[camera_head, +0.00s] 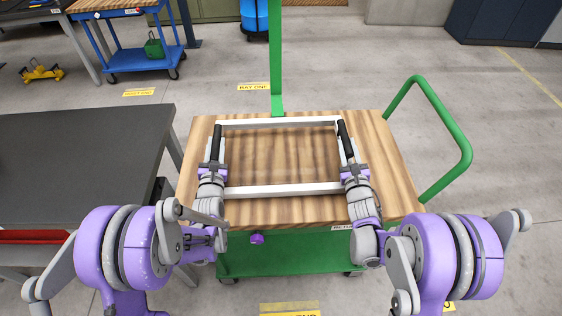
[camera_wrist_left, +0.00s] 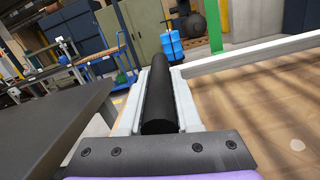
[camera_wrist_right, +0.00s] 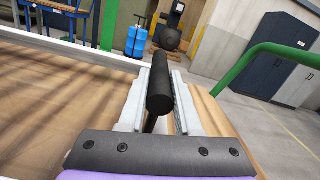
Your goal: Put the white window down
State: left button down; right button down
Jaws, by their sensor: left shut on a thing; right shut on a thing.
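The white window (camera_head: 283,190) is a rectangular frame with a clear middle. It lies flat over the wooden top of a green trolley, between my grippers. I cannot tell whether it touches the wood or is slightly above it. Its far bar also shows in the left wrist view (camera_wrist_left: 250,52) and the right wrist view (camera_wrist_right: 75,47). My left gripper (camera_head: 214,155) is shut on a black handle (camera_wrist_left: 160,95) at its left side. My right gripper (camera_head: 347,152) is shut on a black handle (camera_wrist_right: 159,85) at its right side. The window's side bars are mostly hidden by my grippers.
The trolley's wooden top (camera_head: 385,175) has bare margin around the window. A green post (camera_head: 276,60) rises at its far edge and a green handle (camera_head: 455,125) curves out at right. A dark table (camera_head: 80,155) stands close on the left. A blue cart (camera_head: 140,57) is farther back.

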pick_arm(q)
jog(key=shift+f, duration=0.5)
pick_arm(e)
jog(key=shift+a+f, duration=0.1)
jog(key=shift+f, duration=0.4)
pick_arm(q)
jog(key=c, duration=1)
grip_release()
jog(key=shift+f, duration=0.15)
pick_arm(e)
jog(key=c, duration=1)
grip_release()
jog(key=shift+f, duration=0.15)
pick_arm(q)
jog(key=o, duration=0.4)
pick_arm(e)
jog(key=o, duration=0.4)
